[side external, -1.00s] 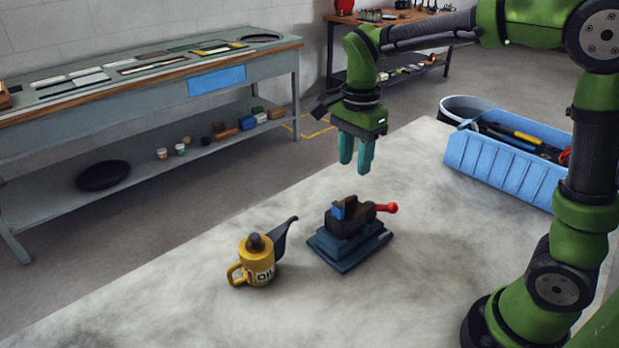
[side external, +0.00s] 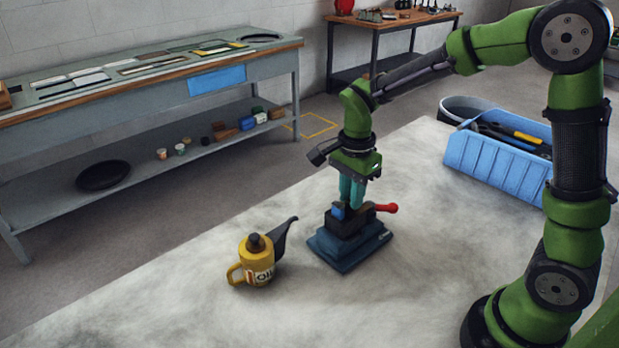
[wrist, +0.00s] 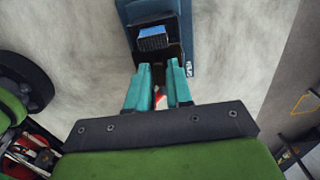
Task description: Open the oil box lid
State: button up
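The oil box is a small black box (side external: 343,226) on a dark blue stepped base (side external: 347,254), with a blue block (side external: 338,212) on top and a red knob (side external: 386,208) sticking out to the right. In the wrist view its base (wrist: 189,40), blue block (wrist: 152,39) and a bit of red knob (wrist: 160,98) show. My gripper (side external: 351,203) points down with its teal fingertips at the top of the box. In the wrist view the fingers (wrist: 158,68) stand apart with a narrow gap. Their contact with the box is hidden.
A yellow oil can (side external: 257,262) with a dark spout stands left of the box. A blue crate (side external: 497,163) of tools stands at the back right. The pale table (side external: 330,310) is bare in front. A grey workbench (side external: 150,75) stands beyond it.

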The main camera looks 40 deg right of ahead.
grip_shut()
jog(key=m, duration=0.1)
jog(key=d+m, duration=0.1)
jog(key=m, duration=0.1)
jog(key=shift+w+m, duration=0.3)
jog(key=shift+w, duration=0.1)
jog(key=m, duration=0.1)
jog(key=d+m, duration=0.1)
jog(key=m, duration=0.2)
jog(key=shift+w+d+m, duration=0.15)
jog(key=shift+w+m, duration=0.1)
jog(key=shift+m, duration=0.05)
jog(key=shift+s+d+m, duration=0.1)
jog(key=shift+d+m, duration=0.35)
jog(key=shift+m, duration=1.05)
jog(key=shift+s+d+m, duration=0.15)
jog(key=shift+d+m, duration=0.35)
jog(key=shift+m, duration=1)
jog(key=shift+s+d+m, duration=0.1)
jog(key=shift+d+m, duration=0.35)
jog(key=shift+m, duration=1.05)
